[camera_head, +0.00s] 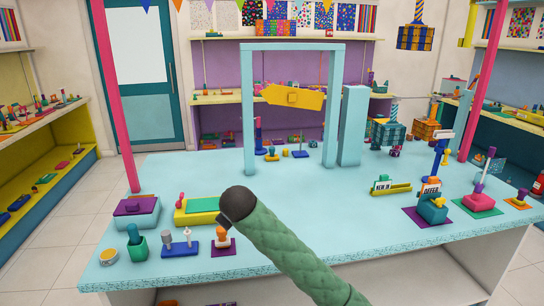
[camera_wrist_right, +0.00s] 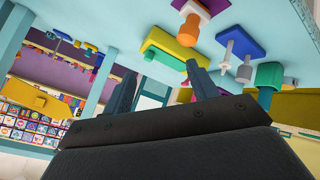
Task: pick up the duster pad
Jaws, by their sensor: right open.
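A small orange piece with a pale band (camera_head: 222,237) stands on a purple square base on the turquoise table, near its front edge. It may be the duster pad, but I cannot tell for certain. In the right wrist view the orange piece (camera_wrist_right: 190,28) is at the top, apart from my fingers. My right gripper (camera_wrist_right: 160,70) is open, with two dark fingers spread and nothing between them. In the head view the green arm and its black wrist (camera_head: 237,204) are above the table, just behind the orange piece; the fingers are hidden. My left gripper is not in view.
Close by stand a yellow-and-green box (camera_head: 197,211), a blue stand with pegs (camera_head: 180,247), a green pot (camera_head: 138,248), a round tin (camera_head: 109,256) and a purple-topped box (camera_head: 136,208). A turquoise arch (camera_head: 249,110) stands behind.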

